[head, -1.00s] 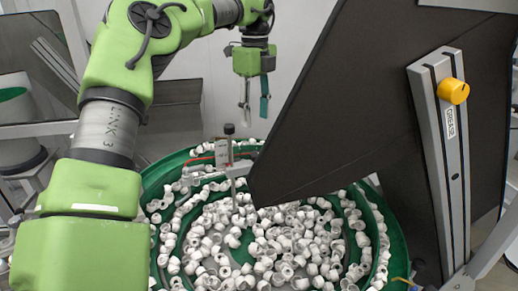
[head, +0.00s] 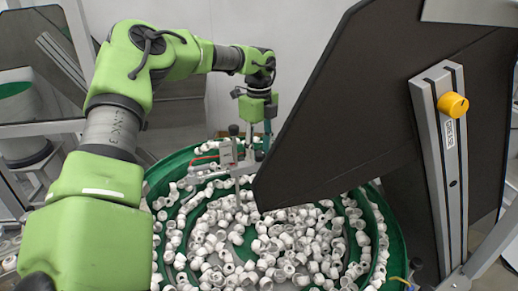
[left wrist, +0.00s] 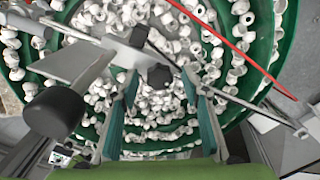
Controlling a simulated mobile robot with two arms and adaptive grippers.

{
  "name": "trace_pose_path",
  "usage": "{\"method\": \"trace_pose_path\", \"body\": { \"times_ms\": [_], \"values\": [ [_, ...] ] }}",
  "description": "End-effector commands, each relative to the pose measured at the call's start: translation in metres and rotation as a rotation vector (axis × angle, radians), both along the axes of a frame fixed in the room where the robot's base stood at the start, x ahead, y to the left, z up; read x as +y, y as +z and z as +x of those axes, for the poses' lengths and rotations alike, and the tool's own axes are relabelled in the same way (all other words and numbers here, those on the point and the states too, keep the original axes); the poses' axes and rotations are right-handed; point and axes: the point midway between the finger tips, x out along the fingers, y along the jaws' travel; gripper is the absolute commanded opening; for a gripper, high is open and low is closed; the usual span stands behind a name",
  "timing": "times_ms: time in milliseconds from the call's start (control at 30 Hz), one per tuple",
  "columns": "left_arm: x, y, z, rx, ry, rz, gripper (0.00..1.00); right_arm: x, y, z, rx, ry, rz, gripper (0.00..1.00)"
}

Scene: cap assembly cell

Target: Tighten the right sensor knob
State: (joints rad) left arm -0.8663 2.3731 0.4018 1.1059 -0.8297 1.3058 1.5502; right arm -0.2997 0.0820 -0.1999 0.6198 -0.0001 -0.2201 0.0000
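My left gripper (head: 258,136) is low beside the sensor bracket (head: 228,156) over the green bowl feeder. In the left wrist view its two teal-padded fingers (left wrist: 162,92) are open and apart. A small black knob (left wrist: 160,75) shows between and just beyond the fingertips, with no visible contact. A large black knob (left wrist: 55,112) stands nearer the camera at left, and another small dark knob (left wrist: 139,37) sits higher on the bracket. In the head view a black knob (head: 233,130) tops the bracket's post. I cannot tell surely which is the right sensor knob. My right gripper is not in view.
The green bowl (head: 397,232) holds many white caps. A large dark panel (head: 345,110) stands close on the right, with a metal profile and yellow knob (head: 453,105). A red tube (left wrist: 235,50) and thin rods cross near the fingers.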

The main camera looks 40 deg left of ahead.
Motion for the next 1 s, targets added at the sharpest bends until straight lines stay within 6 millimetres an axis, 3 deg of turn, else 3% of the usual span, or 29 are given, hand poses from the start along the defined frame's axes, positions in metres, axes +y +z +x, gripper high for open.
{"method": "trace_pose_path", "body": {
  "times_ms": [33, 133, 567, 1000],
  "values": [
    [0.000, 0.000, 0.000, 0.000, 0.000, 0.000, 0.29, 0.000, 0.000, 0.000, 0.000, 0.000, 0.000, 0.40],
    [0.000, 0.000, 0.000, 0.000, 0.000, 0.000, 0.04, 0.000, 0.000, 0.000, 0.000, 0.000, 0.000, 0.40],
    [0.000, -0.001, 0.000, -0.001, -0.056, 0.002, 0.04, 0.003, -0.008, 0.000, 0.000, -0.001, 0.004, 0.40],
    [0.000, -0.002, 0.001, -0.002, -0.395, 0.002, 0.04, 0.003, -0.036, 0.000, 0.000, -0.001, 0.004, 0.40]
  ]
}}
